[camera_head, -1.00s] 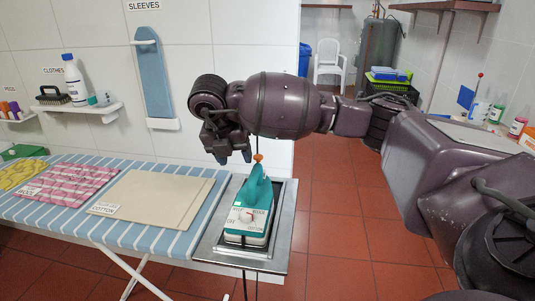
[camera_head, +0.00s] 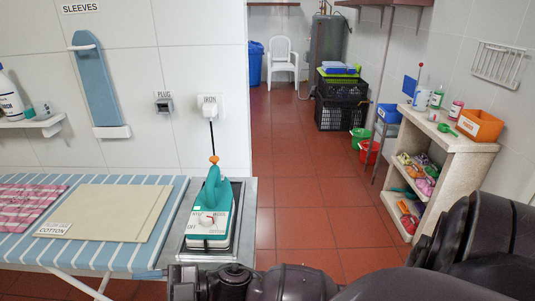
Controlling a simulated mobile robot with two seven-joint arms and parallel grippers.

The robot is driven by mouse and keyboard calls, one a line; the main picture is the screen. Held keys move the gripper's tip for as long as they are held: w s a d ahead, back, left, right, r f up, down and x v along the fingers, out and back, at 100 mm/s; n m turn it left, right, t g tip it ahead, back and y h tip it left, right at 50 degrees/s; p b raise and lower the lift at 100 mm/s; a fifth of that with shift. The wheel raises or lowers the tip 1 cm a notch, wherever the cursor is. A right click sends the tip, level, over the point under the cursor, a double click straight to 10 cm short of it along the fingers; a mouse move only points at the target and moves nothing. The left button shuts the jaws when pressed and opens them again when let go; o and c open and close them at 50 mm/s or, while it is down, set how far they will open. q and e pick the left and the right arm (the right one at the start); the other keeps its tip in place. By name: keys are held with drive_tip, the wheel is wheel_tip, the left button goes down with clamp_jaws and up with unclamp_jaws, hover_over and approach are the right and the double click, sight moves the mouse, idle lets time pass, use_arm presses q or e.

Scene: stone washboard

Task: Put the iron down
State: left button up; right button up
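The iron (camera_head: 208,221) has a teal body and handle and a white control panel with a dial. It sits on the grey metal rest (camera_head: 243,222) at the right end of the ironing board, with no gripper touching it. A black cord with an orange bead rises from behind it to the wall plug marked IRON (camera_head: 209,106). My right arm comes in along the bottom from the right. Its gripper (camera_head: 150,274) is low in front of the rest, apart from the iron; its finger opening is unclear. My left gripper is out of view.
The striped ironing board (camera_head: 140,225) holds a cream cloth labelled COTTON (camera_head: 110,212) and a pink checked cloth (camera_head: 30,205). A stone shelf (camera_head: 465,165) with bottles and an orange box stands right. The red tiled floor between is clear.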

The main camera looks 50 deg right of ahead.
drive_tip(key=s+d+f+m+t+h, duration=0.2)
drive_tip(key=d+f+m+t+h, duration=0.1)
drive_tip(key=d+f+m+h, duration=0.35)
drive_tip(key=s+d+f+m+t+h, duration=0.2)
drive_tip(key=s+d+f+m+h, duration=0.1)
drive_tip(key=d+f+m+h, duration=0.4)
drive_tip(key=s+d+f+m+g+h, duration=0.2)
drive_tip(key=s+f+m+g+h, duration=0.2)
drive_tip(key=s+f, duration=0.4)
drive_tip(key=s+m+g, duration=0.1)
drive_tip(key=s, duration=0.1)
drive_tip(key=shift+s+d+f+h, duration=0.25)
drive_tip(key=shift+s+d+h, duration=0.1)
drive_tip(key=shift+s, duration=0.05)
